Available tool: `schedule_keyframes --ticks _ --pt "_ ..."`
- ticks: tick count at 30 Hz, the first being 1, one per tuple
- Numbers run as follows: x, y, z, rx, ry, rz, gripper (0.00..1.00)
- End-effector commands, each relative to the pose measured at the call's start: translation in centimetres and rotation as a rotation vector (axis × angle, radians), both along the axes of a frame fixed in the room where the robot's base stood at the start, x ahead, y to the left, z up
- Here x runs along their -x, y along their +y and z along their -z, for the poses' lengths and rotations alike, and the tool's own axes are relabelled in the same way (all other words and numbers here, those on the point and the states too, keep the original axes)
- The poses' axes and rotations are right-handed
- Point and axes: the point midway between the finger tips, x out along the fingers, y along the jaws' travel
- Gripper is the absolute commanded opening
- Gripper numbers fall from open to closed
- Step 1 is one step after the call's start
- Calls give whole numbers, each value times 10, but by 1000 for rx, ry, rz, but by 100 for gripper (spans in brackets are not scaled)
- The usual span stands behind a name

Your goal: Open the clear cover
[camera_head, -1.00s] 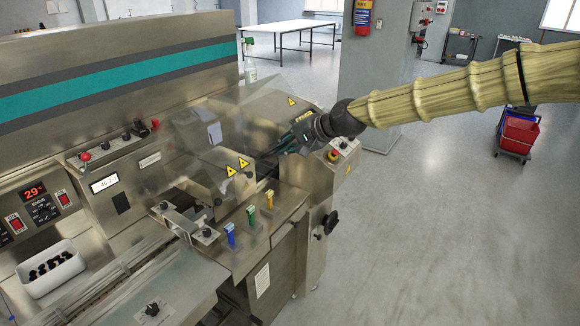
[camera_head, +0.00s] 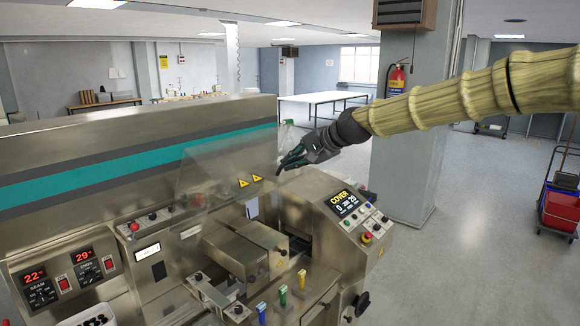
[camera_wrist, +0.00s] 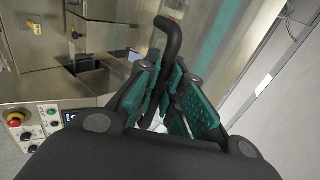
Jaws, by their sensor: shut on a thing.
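The clear cover (camera_head: 222,160) is a see-through panel on the steel flow wrapper, with yellow warning labels along its edge. It stands raised and tilted above the sealing section, whose steel block (camera_head: 245,250) shows uncovered below. My gripper (camera_head: 287,163) is at the cover's right edge. In the wrist view, my gripper (camera_wrist: 172,100) has its green-padded fingers closed around a bent black handle (camera_wrist: 170,38), whose end sticks out beyond the fingers. Where the handle joins the cover is hard to make out.
A control box (camera_head: 345,205) with a display reading COVER and an emergency stop stands right of the opening. Blue, green and yellow levers (camera_head: 283,296) stand in front. A grey pillar (camera_head: 412,150) is behind my arm.

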Motion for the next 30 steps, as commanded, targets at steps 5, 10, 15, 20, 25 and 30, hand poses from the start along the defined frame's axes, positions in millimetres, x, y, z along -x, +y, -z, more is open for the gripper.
schedule_keyframes --ticks 5,10,15,20,25,30 --pt "0 1 1 2 -1 -2 0" --pt "0 1 0 1 -2 -2 20" --pt "0 1 0 1 -1 -2 32" --pt "0 2 0 1 -1 -2 32" --pt "2 -2 -3 0 -2 -1 32" --pt "13 -17 -16 -1 -4 0 32"
